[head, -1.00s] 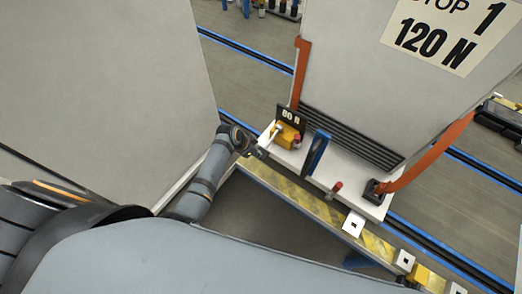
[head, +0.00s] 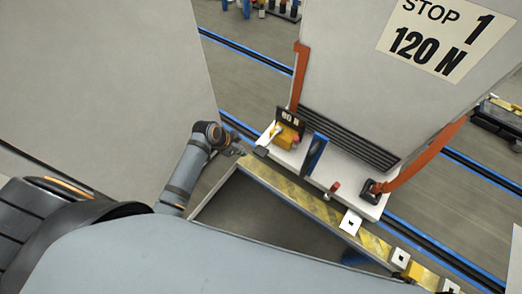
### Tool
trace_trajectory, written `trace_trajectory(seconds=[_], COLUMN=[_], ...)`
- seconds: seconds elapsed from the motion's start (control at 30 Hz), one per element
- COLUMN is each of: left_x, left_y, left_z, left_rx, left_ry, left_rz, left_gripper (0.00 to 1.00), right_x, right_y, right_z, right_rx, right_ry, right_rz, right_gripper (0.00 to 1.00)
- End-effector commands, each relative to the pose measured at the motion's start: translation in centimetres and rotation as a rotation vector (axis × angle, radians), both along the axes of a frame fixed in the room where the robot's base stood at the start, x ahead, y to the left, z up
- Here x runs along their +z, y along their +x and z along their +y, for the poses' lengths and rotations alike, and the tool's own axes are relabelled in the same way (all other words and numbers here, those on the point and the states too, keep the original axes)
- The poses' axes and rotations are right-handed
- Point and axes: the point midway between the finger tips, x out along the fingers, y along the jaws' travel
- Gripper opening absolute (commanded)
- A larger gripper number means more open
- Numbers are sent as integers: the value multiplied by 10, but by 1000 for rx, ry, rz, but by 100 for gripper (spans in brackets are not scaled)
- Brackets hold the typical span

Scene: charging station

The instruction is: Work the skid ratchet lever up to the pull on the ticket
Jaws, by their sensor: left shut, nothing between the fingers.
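The ticket (head: 445,38) on the tall grey load reads "STOP 1" and "120 N". A small dark readout (head: 290,117) above the ratchet shows a number in N, probably 80 or 60. The yellow ratchet (head: 287,138) sits at the left end of the white skid (head: 345,186). A pale lever part (head: 274,132) and a dark block (head: 261,152) show at its left; I cannot tell how they join. My left gripper (head: 241,152) is shut and empty, just left of the dark block, seemingly apart from it. My right gripper is out of view.
An orange strap (head: 425,158) runs down to a dark buckle (head: 373,191) at the skid's right. A blue post (head: 316,153) and red knob (head: 335,187) stand between. A yellow-striped rail (head: 290,190) lies in front. A large grey panel (head: 110,80) flanks my left arm.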

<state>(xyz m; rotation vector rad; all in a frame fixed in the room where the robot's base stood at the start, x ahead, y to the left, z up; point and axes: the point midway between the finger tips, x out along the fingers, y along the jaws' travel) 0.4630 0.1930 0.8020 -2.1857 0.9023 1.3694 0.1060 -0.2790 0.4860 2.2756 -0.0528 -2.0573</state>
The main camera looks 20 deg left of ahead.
Motion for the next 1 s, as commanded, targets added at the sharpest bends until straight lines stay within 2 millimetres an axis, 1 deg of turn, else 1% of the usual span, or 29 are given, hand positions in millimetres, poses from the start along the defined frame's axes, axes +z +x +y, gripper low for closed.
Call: trace_trajectory(seconds=[0.03, 0.1, 0.2, 0.3, 0.43, 0.93, 1.0], left_x=[9, 21, 32, 39, 42, 42, 37], left_y=[-3, -7, -12, -14, -15, -15, -15], left_z=[5, 8, 12, 14, 15, 15, 16], left_rx=[-1, -1, 0, 0, 0, 1, 13], left_ry=[4, 4, 2, 1, -1, 0, 0], left_rz=[-3, -2, 0, 0, 1, 0, 6], left_gripper=[0, 0, 0, 0, 0, 0, 0], right_x=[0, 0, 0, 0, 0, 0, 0], right_y=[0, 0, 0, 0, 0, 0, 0], right_z=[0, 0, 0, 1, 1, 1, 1], right_rx=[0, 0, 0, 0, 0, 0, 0], right_ry=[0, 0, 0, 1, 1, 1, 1], right_rz=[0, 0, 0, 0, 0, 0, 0], right_gripper=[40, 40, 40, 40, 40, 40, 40])
